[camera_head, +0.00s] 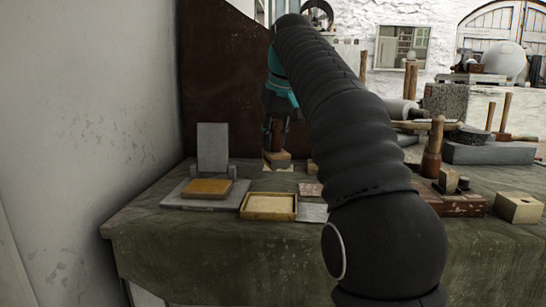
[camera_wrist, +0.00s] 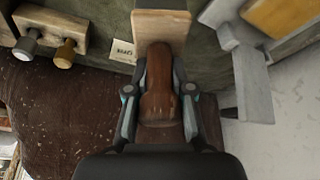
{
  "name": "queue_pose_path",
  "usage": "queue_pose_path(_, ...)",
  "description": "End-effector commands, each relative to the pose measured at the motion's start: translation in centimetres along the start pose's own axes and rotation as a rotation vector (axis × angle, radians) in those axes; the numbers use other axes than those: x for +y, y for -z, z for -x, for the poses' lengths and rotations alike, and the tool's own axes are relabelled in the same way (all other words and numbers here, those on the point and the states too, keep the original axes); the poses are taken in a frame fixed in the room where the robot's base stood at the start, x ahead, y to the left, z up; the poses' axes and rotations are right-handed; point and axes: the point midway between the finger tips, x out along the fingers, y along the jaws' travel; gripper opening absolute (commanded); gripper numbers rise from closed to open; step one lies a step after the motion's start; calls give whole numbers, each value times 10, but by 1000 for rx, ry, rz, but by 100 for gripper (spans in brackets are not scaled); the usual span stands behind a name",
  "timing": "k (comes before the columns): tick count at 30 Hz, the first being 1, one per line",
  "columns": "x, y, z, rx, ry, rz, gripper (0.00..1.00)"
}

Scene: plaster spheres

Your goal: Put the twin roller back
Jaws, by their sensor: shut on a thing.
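My gripper (camera_head: 277,120) points down over the back of the bench, left of my arm. It is shut on a dark brown wooden-handled tool (camera_head: 276,135). In the head view a block (camera_head: 277,156) shows directly under the tool. No rollers can be made out on the tool.
A grey upright stand (camera_head: 212,148) with a yellow-brown slab (camera_head: 207,187) is at left, and a shallow wooden tray (camera_head: 269,206) is in front. A wooden rack (camera_wrist: 45,22) with two knobbed tools and a small lettered card (camera_wrist: 122,50) lie near the gripper. Tools crowd the right.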

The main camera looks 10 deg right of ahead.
Motion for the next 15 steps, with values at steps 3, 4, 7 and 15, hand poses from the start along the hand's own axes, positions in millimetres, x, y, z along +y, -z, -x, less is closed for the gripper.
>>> queue_pose_path(3, -1, -4, -12, 0, 0, 0, 0)
queue_pose_path(4, -1, -7, -17, -1, 0, 0, 0)
queue_pose_path(7, -1, -12, -29, 0, 0, 0, 0)
queue_pose_path(15, -1, -15, -37, 1, 0, 1, 0)
